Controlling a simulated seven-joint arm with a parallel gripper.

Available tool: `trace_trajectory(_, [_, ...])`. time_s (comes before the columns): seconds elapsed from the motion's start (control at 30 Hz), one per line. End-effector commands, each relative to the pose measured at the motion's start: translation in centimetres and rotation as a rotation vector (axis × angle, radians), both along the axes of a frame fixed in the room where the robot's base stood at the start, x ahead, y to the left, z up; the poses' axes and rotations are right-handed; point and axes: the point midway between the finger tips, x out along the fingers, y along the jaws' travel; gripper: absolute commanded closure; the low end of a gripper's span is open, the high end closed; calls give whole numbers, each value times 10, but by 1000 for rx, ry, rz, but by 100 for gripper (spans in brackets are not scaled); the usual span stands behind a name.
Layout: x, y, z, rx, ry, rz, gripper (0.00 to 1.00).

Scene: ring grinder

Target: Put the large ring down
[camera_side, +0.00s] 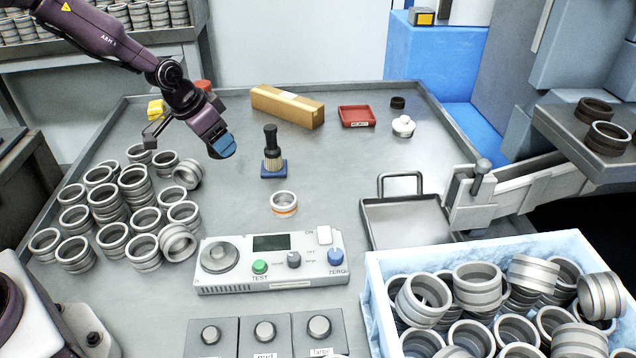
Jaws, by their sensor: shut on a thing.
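My gripper (221,146), with blue fingertips, hangs at the end of the purple arm, above the table and just right of the ring pile. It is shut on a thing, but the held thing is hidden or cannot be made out. A tilted grey ring (188,175) shows just below and left of the fingertips, apart from them as far as I can see. A ring with an orange band (284,204) stands alone behind the tester. I cannot tell by size which ring is the large one. A plate labelled "large" (319,341) is at the front, partly cut off.
Several loose rings (110,238) fill the table's left. The tester (270,262) has a dial and buttons. A metal pan (405,218) and a blue crate (376,290) of rings are right.

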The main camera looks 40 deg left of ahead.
Motion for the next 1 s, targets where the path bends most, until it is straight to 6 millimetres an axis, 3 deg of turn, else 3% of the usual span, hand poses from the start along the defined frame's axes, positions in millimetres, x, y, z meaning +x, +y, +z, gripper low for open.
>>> trace_trajectory(0.03, [7,-26,0,0,-2,-56,68])
trace_trajectory(0.2, [19,-93,1,0,-1,-191,68])
trace_trajectory(0.37, [22,-129,2,0,-2,-263,68])
trace_trajectory(0.57, [45,-135,-6,-1,-2,-277,68])
trace_trajectory(0.93, [117,-140,-39,-1,-1,-275,68])
trace_trajectory(1.0, [127,-141,-53,-1,1,-276,68])
